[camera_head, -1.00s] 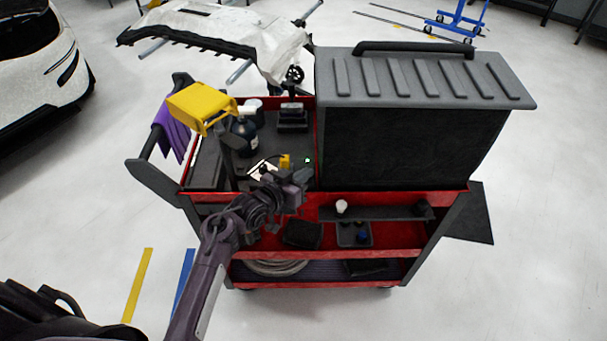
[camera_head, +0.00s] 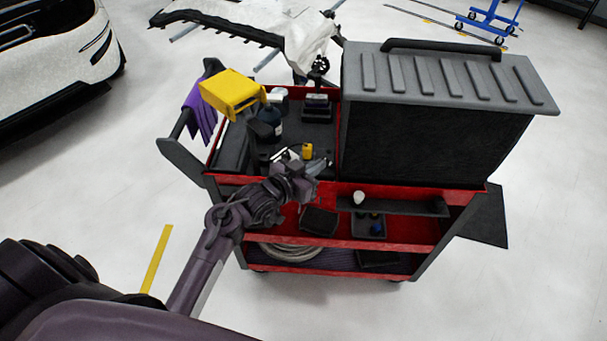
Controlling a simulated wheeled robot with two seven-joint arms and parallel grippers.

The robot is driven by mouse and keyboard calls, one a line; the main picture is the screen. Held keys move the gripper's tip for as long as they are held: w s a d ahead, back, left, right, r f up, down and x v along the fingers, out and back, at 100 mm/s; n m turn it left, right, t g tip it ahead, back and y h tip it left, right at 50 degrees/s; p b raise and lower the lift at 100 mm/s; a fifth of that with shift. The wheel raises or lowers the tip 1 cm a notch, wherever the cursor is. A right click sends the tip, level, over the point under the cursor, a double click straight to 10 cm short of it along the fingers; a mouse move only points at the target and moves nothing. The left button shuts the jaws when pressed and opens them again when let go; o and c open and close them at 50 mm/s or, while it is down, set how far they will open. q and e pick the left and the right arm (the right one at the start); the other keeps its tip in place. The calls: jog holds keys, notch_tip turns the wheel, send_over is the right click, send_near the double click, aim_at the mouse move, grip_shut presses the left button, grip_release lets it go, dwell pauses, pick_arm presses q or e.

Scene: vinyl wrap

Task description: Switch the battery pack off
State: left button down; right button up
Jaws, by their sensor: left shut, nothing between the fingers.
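My left gripper (camera_head: 321,164) is shut and empty. It is over the near edge of the red cart's top tray, just in front of a small yellow item (camera_head: 307,150) and a pale, bright item (camera_head: 285,154). I cannot make out the battery pack for certain; part of that area is hidden behind my gripper and wrist. A black box-shaped item (camera_head: 318,106) stands at the back of the same tray. I cannot tell whether the fingertips touch anything. My right gripper is not in view.
A large grey-lidded black case (camera_head: 430,140) fills the cart's right side. A yellow box-shaped item (camera_head: 231,92), purple cloth (camera_head: 200,108) and dark bottle (camera_head: 270,122) are at the left. Lower shelves hold a small tray (camera_head: 368,226) and coiled hose (camera_head: 290,252).

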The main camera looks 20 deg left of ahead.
pick_arm(q)
jog(key=v, duration=0.4)
jog(key=shift+s, duration=0.25)
